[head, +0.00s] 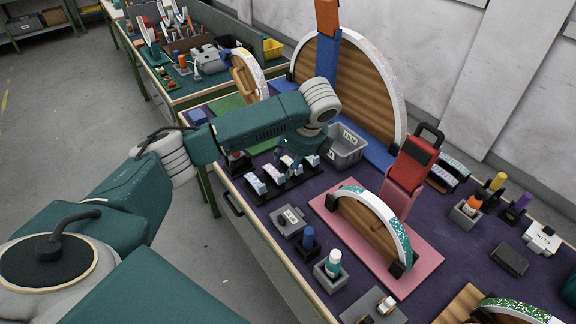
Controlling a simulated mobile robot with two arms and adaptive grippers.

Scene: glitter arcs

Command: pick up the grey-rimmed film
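A black rack (289,184) stands near the left edge of the purple bench top, with several small white-and-blue pieces (256,184) in a row on it. I cannot tell whether one of them is the grey-rimmed film; no grey rim can be made out at this size. My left gripper (297,160) points down over the far part of the rack, close to its pieces. My own wrist hides part of it, and its fingertips are too small and dark to show a gap or a hold. My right gripper is not in view.
A grey bin (346,146) with a white label stands right of my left gripper. A large wooden arch (362,90) rises behind. A smaller arch (368,226) stands on a pink board (425,262). Small holders (331,272) line the front edge.

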